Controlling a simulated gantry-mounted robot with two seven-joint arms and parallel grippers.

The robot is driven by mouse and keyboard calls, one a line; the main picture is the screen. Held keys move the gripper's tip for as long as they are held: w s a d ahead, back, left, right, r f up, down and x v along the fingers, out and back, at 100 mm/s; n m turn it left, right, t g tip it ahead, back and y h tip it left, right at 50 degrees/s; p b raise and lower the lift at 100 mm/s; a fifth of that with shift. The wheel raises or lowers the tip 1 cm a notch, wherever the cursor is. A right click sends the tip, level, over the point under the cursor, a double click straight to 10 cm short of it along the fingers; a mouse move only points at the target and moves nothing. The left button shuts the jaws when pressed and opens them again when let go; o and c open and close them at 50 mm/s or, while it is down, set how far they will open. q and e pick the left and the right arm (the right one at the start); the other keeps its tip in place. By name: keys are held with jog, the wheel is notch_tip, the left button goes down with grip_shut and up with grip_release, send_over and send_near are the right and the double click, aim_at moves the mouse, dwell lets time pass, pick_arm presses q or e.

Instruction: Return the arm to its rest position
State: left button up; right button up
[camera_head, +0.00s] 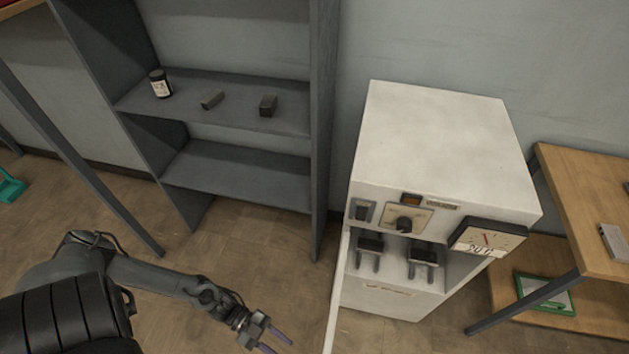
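My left arm (165,278) comes in from the lower left and reaches to the right over the wooden floor. Its gripper (275,343) is near the bottom edge, left of the white machine. The two fingers stand apart with nothing visible between them. My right arm and gripper are not in view.
A white machine (445,130) with a dial, two dark terminals and a meter (487,238) stands right of centre. A thin white upright edge (338,290) is close right of the gripper. A grey shelf (235,175) holds a jar (160,84) and two dark blocks. A wooden table (590,200) stands right.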

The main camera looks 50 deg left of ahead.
pick_arm(q)
jog(key=w+a+r+n+t+y, duration=0.1)
jog(key=w+a+r+y, duration=0.2)
jog(key=w+y, duration=0.35)
jog(key=w+a+r+n+t+y, duration=0.1)
jog(key=w+a+r+y, duration=0.2)
jog(key=w+y, duration=0.3)
jog(key=s+a+r+n+g+y, duration=0.1)
jog(key=a+r+n+y, duration=0.15)
jog(key=a+r, duration=0.35)
jog(key=s+a+r+n+g+y, duration=0.15)
jog(key=a+r+y, duration=0.25)
jog(key=r, duration=0.4)
jog(key=s+d+f+n+g+h, duration=0.1)
jog(key=d+f+n+h, duration=0.2)
jog(key=d, duration=0.5)
jog(key=s+d+f+n+g+h, duration=0.1)
jog(key=d+n+h, duration=0.2)
jog(key=d+n, duration=0.35)
notch_tip(320, 180, up, 44)
jog(key=d+m+p, duration=0.1)
jog(key=m+p, duration=0.1)
jog(key=p, duration=4.2)
jog(key=shift+r+y, duration=0.2)
jog(key=shift+y, duration=0.1)
